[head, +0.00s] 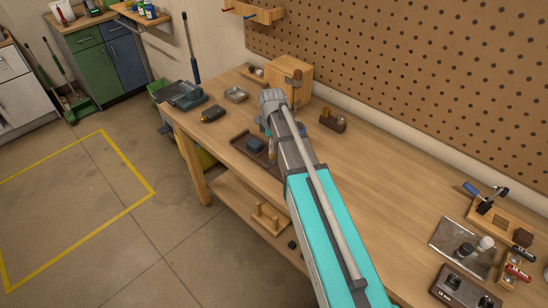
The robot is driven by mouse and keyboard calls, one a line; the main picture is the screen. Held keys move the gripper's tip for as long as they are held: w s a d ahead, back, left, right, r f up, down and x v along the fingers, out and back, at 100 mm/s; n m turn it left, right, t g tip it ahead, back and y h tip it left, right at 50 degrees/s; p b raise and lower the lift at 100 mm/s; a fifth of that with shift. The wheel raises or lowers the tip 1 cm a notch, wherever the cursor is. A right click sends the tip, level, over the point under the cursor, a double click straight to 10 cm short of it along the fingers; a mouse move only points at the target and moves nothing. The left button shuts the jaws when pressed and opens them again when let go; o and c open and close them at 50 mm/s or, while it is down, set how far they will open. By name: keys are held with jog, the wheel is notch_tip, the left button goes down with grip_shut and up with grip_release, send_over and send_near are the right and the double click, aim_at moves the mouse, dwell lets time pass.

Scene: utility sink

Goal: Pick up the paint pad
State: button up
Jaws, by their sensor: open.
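A small dark blue block (255,146), which looks like the paint pad, lies in a shallow brown tray (240,138) on the wooden workbench. It is too small to make out its details. My arm reaches across the bench from the bottom right. My gripper (270,142) hangs below the grey wrist, just right of the dark blue block and over the tray's right part. It is open, and the arm partly hides it. I cannot tell whether its fingers touch the block.
A black item (212,114) and a small metal dish (236,95) lie left of and behind the tray. A wooden box (290,78) and a brown block (333,121) stand near the pegboard. A metal plate (462,247) with jars is at the right. The middle right of the bench (400,180) is clear.

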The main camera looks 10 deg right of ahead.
aim_at(273, 156)
jog(key=shift+f, duration=0.1)
jog(key=shift+f+b, duration=2.55)
jog(key=shift+b, duration=0.05)
jog(key=c, duration=1.1)
jog(key=shift+c, duration=0.2)
jog(key=shift+r, duration=0.25)
